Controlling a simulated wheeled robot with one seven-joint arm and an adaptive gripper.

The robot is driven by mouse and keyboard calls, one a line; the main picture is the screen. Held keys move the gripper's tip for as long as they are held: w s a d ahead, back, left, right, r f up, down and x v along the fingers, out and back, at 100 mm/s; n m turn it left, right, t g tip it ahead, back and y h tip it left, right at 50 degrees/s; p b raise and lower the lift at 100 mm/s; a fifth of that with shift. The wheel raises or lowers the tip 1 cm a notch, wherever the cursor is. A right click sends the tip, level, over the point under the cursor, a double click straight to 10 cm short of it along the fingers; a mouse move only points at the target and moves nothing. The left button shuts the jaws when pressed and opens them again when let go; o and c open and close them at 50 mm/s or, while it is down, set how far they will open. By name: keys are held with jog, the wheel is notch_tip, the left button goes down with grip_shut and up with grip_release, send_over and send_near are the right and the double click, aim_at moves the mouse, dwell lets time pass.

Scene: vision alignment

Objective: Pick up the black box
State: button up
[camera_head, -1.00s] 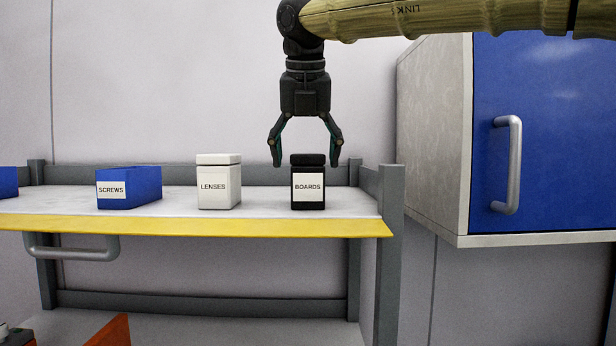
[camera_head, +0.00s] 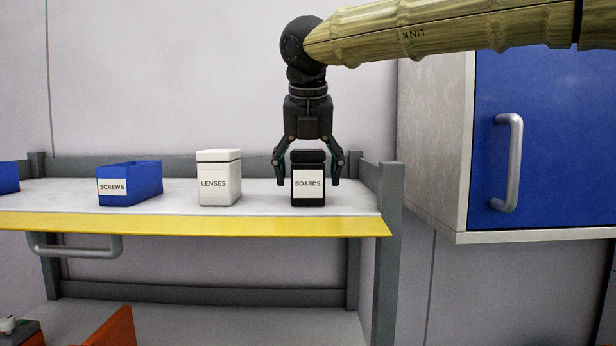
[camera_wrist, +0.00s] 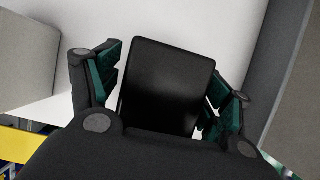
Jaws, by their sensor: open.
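The black box (camera_head: 308,199) with a white BOARDS label stands upright on the shelf near its right end. My gripper (camera_head: 308,181) points straight down over it. Its open fingers hang on the left and right sides of the box, reaching about label height. In the wrist view the black box lid (camera_wrist: 168,85) lies between the two green-padded fingers of my gripper (camera_wrist: 165,95), with narrow gaps visible at its sides. The lower part of the box is hidden in the wrist view.
A white LENSES box (camera_head: 219,190) stands left of the black box, and a blue SCREWS bin (camera_head: 140,185) farther left. The shelf (camera_head: 262,204) has a yellow front edge and a grey post (camera_head: 391,190) at right. A blue-doored cabinet (camera_head: 560,120) hangs at right.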

jog(key=shift+f, duration=0.2)
dwell(0.3)
jog(key=c, duration=1)
